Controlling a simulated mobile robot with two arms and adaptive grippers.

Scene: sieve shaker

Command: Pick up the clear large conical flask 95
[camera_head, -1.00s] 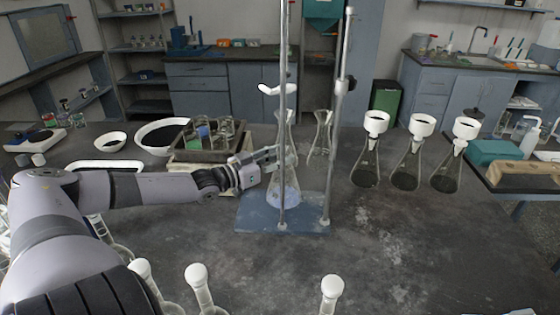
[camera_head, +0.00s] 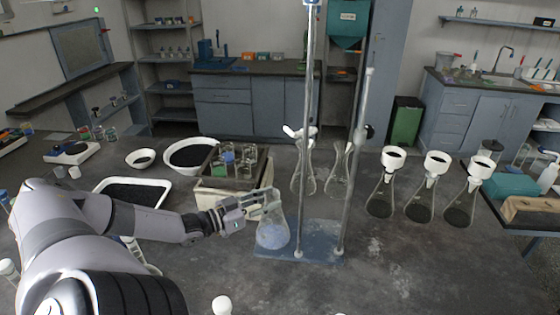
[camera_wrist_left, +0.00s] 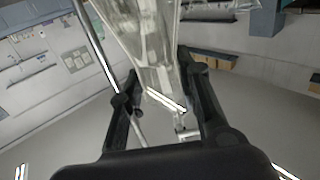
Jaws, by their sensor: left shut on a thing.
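A clear conical flask (camera_head: 272,236) with a pale bluish look in its body is in the head view, in front of the left part of the blue stand base (camera_head: 320,246). My left gripper (camera_head: 264,203) is shut on its neck from the left. The flask looks nearly upright; whether its bottom touches the base cannot be told. In the left wrist view, the clear glass (camera_wrist_left: 150,45) runs between the two dark fingers of my left gripper (camera_wrist_left: 165,100). My right gripper is not in view.
Metal posts (camera_head: 309,130) rise from the base, close right of the held flask. Two clear flasks (camera_head: 341,172) stand behind. Several funnel-topped flasks (camera_head: 420,200) stand at right. A crate of glassware (camera_head: 208,176) is behind the gripper. The front right table is bare.

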